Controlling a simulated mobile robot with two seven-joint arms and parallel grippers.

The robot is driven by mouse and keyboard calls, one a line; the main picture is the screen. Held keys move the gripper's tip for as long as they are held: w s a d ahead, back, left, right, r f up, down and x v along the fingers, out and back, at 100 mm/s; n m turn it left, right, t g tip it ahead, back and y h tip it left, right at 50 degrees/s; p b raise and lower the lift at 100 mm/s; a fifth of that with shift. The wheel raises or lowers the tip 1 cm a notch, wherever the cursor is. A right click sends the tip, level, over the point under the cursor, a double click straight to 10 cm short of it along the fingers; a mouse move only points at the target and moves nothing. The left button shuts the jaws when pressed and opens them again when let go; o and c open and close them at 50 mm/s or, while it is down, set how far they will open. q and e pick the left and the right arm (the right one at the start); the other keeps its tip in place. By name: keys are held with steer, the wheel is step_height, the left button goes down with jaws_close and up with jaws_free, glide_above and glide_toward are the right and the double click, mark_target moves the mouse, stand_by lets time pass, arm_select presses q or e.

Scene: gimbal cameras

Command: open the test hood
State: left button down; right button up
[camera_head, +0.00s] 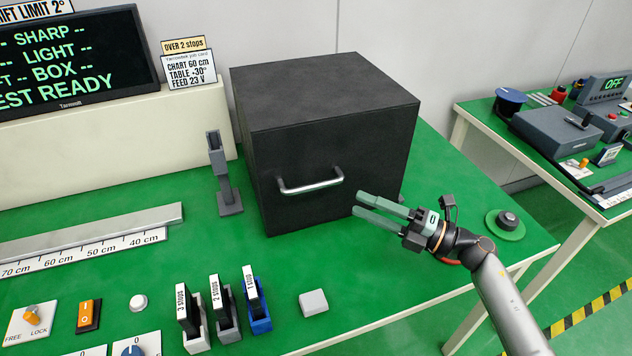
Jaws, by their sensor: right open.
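The test hood (335,140) is a large black box on the green bench, with a silver bar handle (311,185) on its front face. The hood's front sits flush with its sides and no gap shows. My right gripper (362,205) comes in from the lower right, its green-grey fingers apart and pointing left at the hood's front. The fingertips are just right of and below the handle, with nothing between them. I cannot tell the exact distance between the fingers and the hood face. My left gripper is not in view.
Labelled stops holders (222,310), a light grey block (313,302) and a dark stand (224,175) are on the green bench (390,290). A ruler rail (90,240) lies left. A round knob (507,221) is at the right edge. A second bench (560,150) stands right.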

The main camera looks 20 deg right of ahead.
mark_target(317, 183)
steer(key=p+x, duration=0.1)
steer(key=x, duration=1)
steer(key=shift+r, duration=0.1)
steer(key=shift+c, duration=0.3)
jaws_close()
stand_by(0.7)
